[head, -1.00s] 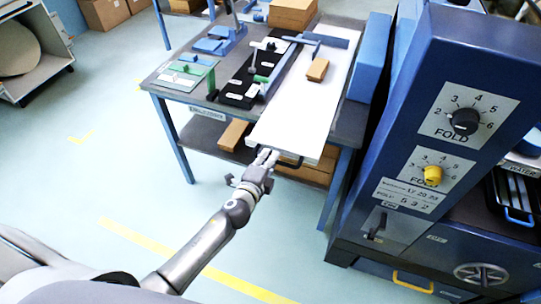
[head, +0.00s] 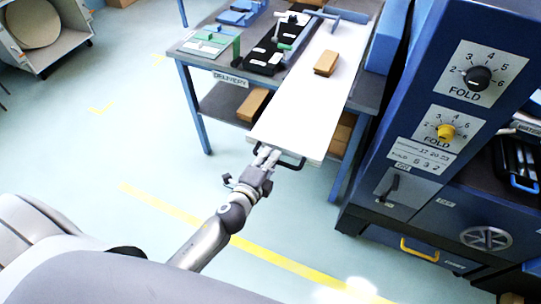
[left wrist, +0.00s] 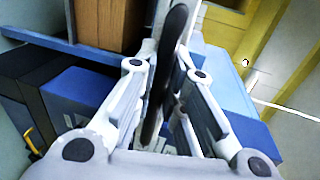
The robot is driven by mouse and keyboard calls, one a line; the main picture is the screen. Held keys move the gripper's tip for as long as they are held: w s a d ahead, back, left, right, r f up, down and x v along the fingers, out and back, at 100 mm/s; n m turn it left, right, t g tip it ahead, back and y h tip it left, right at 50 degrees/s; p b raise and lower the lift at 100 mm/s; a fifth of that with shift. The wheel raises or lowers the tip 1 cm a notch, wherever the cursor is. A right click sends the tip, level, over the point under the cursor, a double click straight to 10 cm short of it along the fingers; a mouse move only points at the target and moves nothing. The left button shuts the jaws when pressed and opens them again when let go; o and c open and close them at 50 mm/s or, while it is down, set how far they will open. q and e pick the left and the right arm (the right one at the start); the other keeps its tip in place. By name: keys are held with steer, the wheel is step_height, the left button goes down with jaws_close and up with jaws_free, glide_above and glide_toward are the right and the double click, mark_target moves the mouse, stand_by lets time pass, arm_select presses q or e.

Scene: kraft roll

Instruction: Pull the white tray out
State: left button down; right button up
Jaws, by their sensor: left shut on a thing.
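The white tray (head: 305,105) lies flat on the grey table and sticks out well past its front edge toward me. A brown block (head: 326,62) rests on it. The tray has a black handle (head: 293,164) at its near end. My left gripper (head: 266,158) is shut on the handle, at its left part in the head view. In the left wrist view the dark handle (left wrist: 174,65) stands between the two pale fingers of the gripper (left wrist: 166,82). My right gripper is not in view.
The grey table (head: 352,98) carries a black rack (head: 262,60) and a green fixture (head: 212,42) left of the tray. Brown boxes (head: 254,104) sit on its lower shelf. A tall blue machine (head: 440,100) stands close at the right. The floor at left is open.

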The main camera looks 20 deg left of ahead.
arm_select(q)
steer(key=c, duration=1.5)
jaws_free()
steer(key=v, duration=1.2)
